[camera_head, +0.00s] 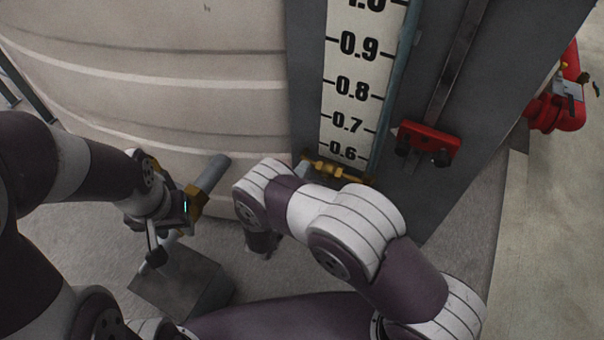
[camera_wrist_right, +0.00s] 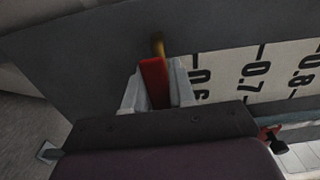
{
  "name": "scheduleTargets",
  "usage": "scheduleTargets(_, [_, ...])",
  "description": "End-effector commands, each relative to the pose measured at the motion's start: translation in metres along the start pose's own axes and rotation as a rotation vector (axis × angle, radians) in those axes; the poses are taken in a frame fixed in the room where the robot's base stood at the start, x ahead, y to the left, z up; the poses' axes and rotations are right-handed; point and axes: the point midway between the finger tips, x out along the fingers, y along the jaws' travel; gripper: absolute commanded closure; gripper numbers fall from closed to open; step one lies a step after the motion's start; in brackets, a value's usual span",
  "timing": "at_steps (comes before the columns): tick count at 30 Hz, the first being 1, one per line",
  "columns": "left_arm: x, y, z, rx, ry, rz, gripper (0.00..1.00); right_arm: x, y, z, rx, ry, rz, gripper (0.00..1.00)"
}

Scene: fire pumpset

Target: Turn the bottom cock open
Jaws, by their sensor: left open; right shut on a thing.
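In the right wrist view, a red handle (camera_wrist_right: 154,82) stands between the pale fingers of my right gripper (camera_wrist_right: 158,84), which is shut on it. A brass stem (camera_wrist_right: 158,46) shows just beyond the handle, against the grey board. In the head view, a brass fitting (camera_head: 338,171) sits at the foot of the level gauge (camera_head: 352,98), below the 0.6 mark. My right arm covers the red handle and the grip there. My left gripper (camera_head: 170,236) is open, at the left, beside a yellow-brown part on a grey pipe stub (camera_head: 212,174); its fingers are hard to make out.
The pale round tank (camera_head: 170,75) fills the upper left. A red slider block (camera_head: 428,143) is on the grey upright board, right of the scale. Red pipework (camera_head: 556,107) stands at the far right. A grey block (camera_head: 182,280) is on the floor below my left gripper.

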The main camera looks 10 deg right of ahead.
Motion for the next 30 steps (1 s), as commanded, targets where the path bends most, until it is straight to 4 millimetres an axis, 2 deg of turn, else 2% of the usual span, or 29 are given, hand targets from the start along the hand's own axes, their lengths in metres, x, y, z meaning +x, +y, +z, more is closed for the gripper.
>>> scheduleTargets(16, [-0.0007,0.0000,-0.0001,0.000,0.000,0.000,0.57,0.0001,-0.0015,-0.0003,0.026,0.001,0.000,1.00])
scheduleTargets(17, [-0.0007,0.0000,-0.0001,0.000,0.000,0.000,0.57,0.0001,-0.0015,-0.0003,0.026,0.001,0.000,0.72])
scheduleTargets(18, [-0.0007,0.0000,-0.0001,0.000,0.000,0.000,0.57,0.0001,-0.0015,-0.0003,0.026,0.001,0.000,0.59])
scheduleTargets(19, [-0.0007,0.0000,-0.0001,0.000,0.000,0.000,0.57,0.0001,-0.0015,-0.0003,0.026,0.001,0.000,0.54])
scheduleTargets(27, [-0.0009,0.0000,-0.0001,0.000,0.000,0.000,0.57,-0.0004,-0.0015,-0.0002,0.024,0.000,0.000,0.54])
scheduleTargets(30, [-0.0024,0.0000,-0.0003,0.000,0.000,0.000,0.57,-0.0068,-0.0020,0.0002,0.024,-0.001,0.001,0.54])
